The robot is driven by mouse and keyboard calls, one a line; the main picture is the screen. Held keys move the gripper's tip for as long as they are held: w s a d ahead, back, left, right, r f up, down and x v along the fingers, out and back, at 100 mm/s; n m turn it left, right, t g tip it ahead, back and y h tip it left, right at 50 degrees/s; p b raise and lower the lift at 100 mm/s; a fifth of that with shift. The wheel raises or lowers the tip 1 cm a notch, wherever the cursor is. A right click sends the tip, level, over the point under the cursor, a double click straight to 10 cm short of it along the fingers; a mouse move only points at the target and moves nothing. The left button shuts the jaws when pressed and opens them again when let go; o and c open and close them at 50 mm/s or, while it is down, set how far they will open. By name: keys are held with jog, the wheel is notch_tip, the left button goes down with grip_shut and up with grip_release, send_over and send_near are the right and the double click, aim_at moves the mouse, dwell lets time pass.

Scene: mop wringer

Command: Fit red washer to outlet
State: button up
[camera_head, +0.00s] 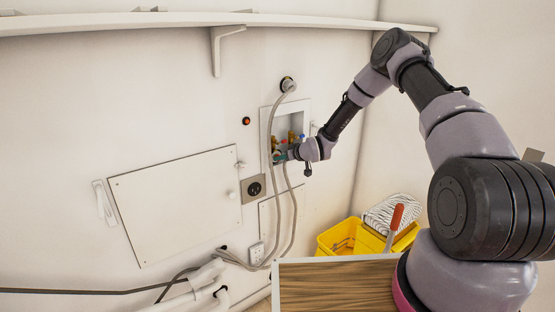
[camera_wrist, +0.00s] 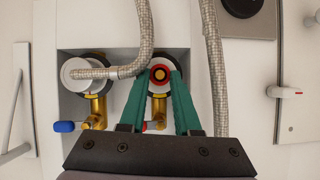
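The red washer (camera_wrist: 160,74) is a small ring in the wrist view, with a yellowish ring and dark centre showing inside it. It lies between the tips of my green gripper fingers (camera_wrist: 162,78), which appear to touch it on both sides. The washer is in line with the mouth of the right outlet (camera_wrist: 158,105), a brass valve in the recessed wall box. I cannot tell whether it is seated or just in front. In the head view my gripper (camera_head: 285,155) reaches into the box, and the washer cannot be made out.
A braided hose (camera_wrist: 144,35) joins the left valve (camera_wrist: 93,105), which has a blue handle (camera_wrist: 64,126). Another hose (camera_wrist: 215,70) hangs close by the right finger. A socket (camera_head: 254,188) is below the box (camera_head: 265,125). A yellow mop bucket (camera_head: 335,238) stands at lower right.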

jog(key=o, duration=0.4)
jog(key=shift+o, duration=0.2)
jog(key=shift+s, duration=0.1)
jog(key=s+d+r+m+h, duration=0.1)
jog(key=s+d+r+h, duration=0.1)
jog(key=s+d+r, duration=0.6)
jog(key=s+d+r+m+g+h, duration=0.15)
jog(key=s+d+r, duration=0.3)
jog(key=r, duration=0.75)
jog(key=s+d+r+m+h, duration=0.25)
jog(key=s+d+r, duration=0.4)
jog(key=r, duration=0.45)
jog(key=s+r+m, duration=0.2)
jog(key=s+r, duration=0.3)
jog(key=s, duration=0.9)
jog(key=s+r+m+g+y, duration=0.1)
jog(key=s+r+m, duration=0.2)
jog(key=s, duration=1.1)
notch_tip(320, 180, up, 3)
jog(key=shift+d+r, duration=0.2)
jog(key=shift+d, duration=0.25)
